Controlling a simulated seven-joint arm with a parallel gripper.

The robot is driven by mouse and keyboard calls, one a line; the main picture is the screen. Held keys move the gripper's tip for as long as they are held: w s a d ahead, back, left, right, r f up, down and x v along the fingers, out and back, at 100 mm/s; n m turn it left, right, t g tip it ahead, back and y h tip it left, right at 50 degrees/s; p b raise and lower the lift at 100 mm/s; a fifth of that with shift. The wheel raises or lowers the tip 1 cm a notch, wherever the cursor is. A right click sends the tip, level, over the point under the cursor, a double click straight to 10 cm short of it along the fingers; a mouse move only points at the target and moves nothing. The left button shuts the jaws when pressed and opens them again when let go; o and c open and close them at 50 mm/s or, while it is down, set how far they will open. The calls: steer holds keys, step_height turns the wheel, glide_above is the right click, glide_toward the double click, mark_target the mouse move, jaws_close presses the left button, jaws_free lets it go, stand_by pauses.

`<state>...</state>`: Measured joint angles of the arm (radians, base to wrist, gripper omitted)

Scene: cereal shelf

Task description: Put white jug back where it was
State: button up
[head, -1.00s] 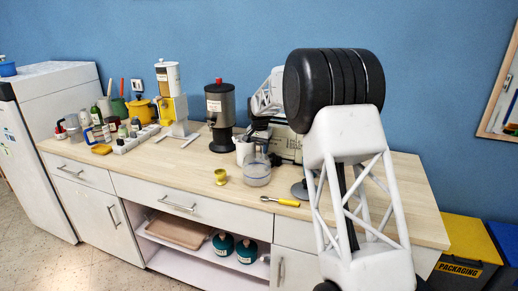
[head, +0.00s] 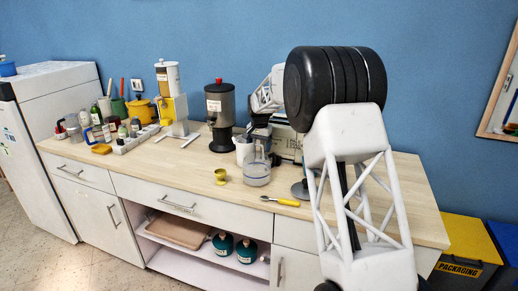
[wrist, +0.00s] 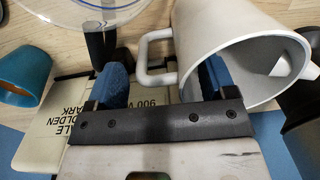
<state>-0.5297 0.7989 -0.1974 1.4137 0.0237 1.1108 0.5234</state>
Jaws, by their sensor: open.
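The white jug (head: 243,150) stands on the wooden counter behind a clear container, partly hidden by it and by my gripper. In the wrist view the white jug (wrist: 235,32) is large at the upper right, with its open mouth and handle showing. My gripper (wrist: 163,78) is open at the jug. In the head view my gripper (head: 258,138) is small and partly hidden; whether the pads touch the jug cannot be told.
The clear container (head: 257,174) stands close in front of the jug. A pale scale (head: 290,150) is right behind. A dark dispenser (head: 220,115) stands left. The front left counter is clear.

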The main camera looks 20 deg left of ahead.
step_height(320, 180, up, 11)
stand_by(0.5)
steer(key=shift+d, duration=0.1)
steer(key=shift+d, duration=0.1)
stand_by(0.6)
steer(key=s+d+r, duration=0.4)
steer(key=d+r, duration=0.1)
steer(key=d, duration=0.4)
steer(key=s+d+r, duration=0.5)
steer(key=d, duration=0.4)
steer(key=s+d+r+t, duration=0.1)
steer(key=s+d+r, duration=0.3)
steer(key=s+d, duration=1.2)
steer(key=s+d+f+t, duration=0.1)
steer(key=s+d+f, duration=0.1)
steer(key=s+d, duration=1.3)
steer(key=s+d+f, duration=0.2)
steer(key=s+f, duration=0.3)
steer(key=s, duration=0.6)
steer(key=s+d+f, duration=0.3)
steer(key=s+f, duration=0.2)
steer(key=s, duration=0.6)
steer(key=shift+t+h, duration=0.3)
